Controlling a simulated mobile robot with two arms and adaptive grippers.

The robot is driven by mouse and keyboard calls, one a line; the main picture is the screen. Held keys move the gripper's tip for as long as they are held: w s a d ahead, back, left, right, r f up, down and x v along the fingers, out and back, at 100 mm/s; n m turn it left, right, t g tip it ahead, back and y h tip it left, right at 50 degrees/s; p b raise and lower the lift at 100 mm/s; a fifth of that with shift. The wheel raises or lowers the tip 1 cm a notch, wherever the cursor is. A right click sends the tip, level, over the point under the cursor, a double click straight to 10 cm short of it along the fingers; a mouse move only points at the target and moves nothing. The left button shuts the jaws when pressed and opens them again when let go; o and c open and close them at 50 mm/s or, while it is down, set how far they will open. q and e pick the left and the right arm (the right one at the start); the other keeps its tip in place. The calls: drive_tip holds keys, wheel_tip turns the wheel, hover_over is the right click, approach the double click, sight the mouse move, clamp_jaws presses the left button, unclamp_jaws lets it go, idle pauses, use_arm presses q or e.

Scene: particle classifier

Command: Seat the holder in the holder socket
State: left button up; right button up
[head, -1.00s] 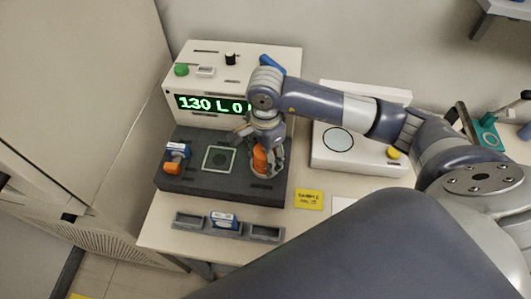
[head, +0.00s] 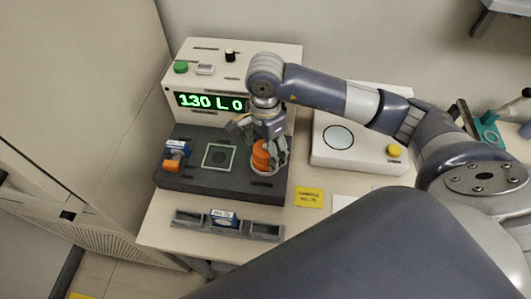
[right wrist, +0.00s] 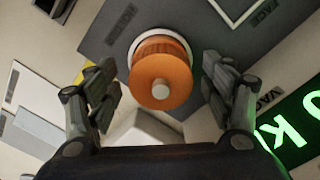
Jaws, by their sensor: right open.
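The holder appears to be the orange round stepped piece (head: 261,158) at the right end of the dark deck. It stands upright in a white ring (head: 267,171), which looks like the holder socket. In the right wrist view the orange piece (right wrist: 160,78) has a pale pin on top, and the white ring (right wrist: 150,33) shows around its far side. My right gripper (head: 277,155) is just above and beside it in the head view. In the right wrist view its fingers are apart on either side of the piece, with gaps. The ring's near side is hidden there. My left gripper is not in view.
The dark deck (head: 225,184) also bears a white-framed square (head: 218,156) and a blue, white and orange piece (head: 175,155). Behind stands a box with a green display (head: 211,102). A tray (head: 189,218) lies in front, and a white device (head: 361,155) stands to the right.

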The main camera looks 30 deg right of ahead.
wheel_tip(320, 180, up, 8)
drive_tip(key=shift+r+b, duration=0.25)
drive_tip(key=shift+b, duration=0.55)
drive_tip(key=shift+r, duration=0.65)
